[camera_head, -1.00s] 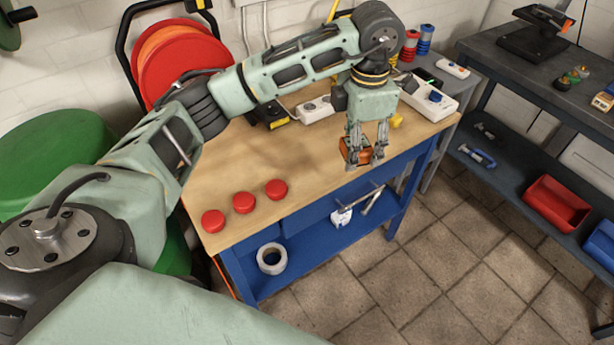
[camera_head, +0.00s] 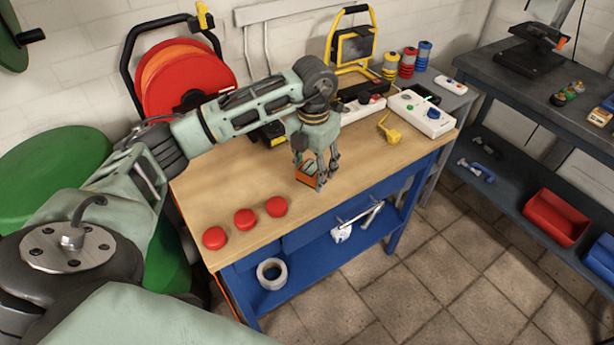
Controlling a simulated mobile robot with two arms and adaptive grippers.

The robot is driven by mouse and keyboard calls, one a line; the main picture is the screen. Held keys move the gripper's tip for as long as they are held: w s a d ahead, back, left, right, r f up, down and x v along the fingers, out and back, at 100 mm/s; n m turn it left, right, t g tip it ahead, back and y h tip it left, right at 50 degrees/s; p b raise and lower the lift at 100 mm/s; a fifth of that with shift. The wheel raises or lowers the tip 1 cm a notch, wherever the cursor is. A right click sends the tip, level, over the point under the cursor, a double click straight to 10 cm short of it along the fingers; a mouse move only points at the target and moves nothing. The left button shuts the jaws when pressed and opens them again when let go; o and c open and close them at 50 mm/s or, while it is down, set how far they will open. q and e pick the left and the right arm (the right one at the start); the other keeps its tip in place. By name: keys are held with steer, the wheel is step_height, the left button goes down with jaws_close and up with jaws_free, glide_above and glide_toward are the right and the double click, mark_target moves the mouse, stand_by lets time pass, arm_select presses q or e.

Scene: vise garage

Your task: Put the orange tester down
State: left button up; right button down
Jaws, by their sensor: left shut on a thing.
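My right gripper is not in view.
Several red round caps or buttons, such as this one (camera_head: 245,219), lie at the front left of the bench. A yellow object (camera_head: 390,130) and a white control box (camera_head: 421,113) are at the right. A work light (camera_head: 354,50) stands behind. Bare wood surrounds the gripper.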

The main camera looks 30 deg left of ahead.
mark_target(308, 190)
arm_select(q)
steer(key=shift+s+a+f, duration=0.2)
steer(key=shift+a+f, duration=0.25)
steer(key=shift+a, duration=0.1)
step_height(308, 190, down, 3)
steer(key=shift+f+p, duration=0.1)
steer(key=shift+p, duration=0.6)
steer(key=shift+f, duration=0.35)
steer(key=shift+f, duration=0.2)
steer(key=o, duration=1.7)
steer(key=shift+r, duration=0.15)
